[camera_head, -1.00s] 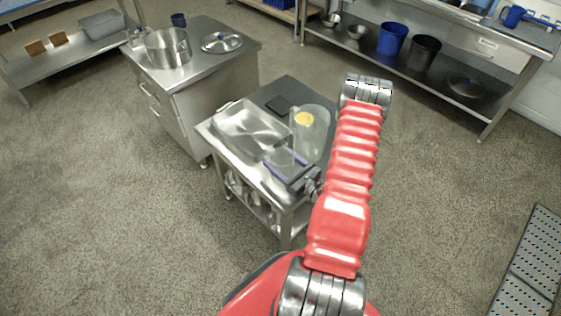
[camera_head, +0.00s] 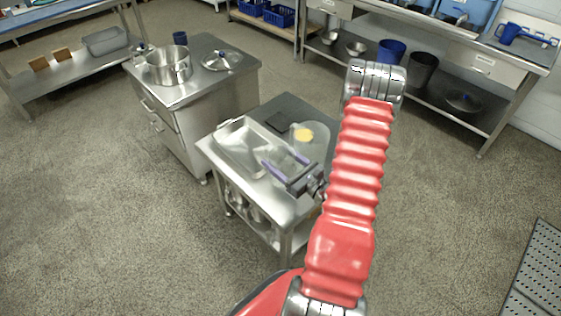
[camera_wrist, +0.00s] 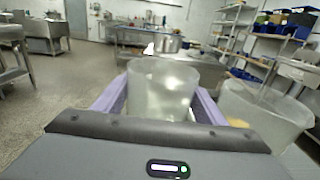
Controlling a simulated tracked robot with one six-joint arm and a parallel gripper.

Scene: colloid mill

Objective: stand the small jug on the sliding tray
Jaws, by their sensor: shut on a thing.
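My gripper (camera_head: 278,168) is shut on the small jug (camera_wrist: 160,88), a translucent cup-like vessel upright between the purple fingers in the wrist view. In the head view the jug is too faint to make out clearly. The gripper appears in front of a metal cart (camera_head: 258,195), over its near right part. A shallow metal tray (camera_head: 232,126) lies on the cart, left of the gripper; I cannot tell whether it is the sliding tray.
A larger translucent jug (camera_head: 322,146) with yellow inside stands on the cart close to the gripper's right; it also shows in the wrist view (camera_wrist: 262,115). A dark flat square (camera_head: 289,122) lies behind. A steel cabinet (camera_head: 195,120) with a pot stands at left.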

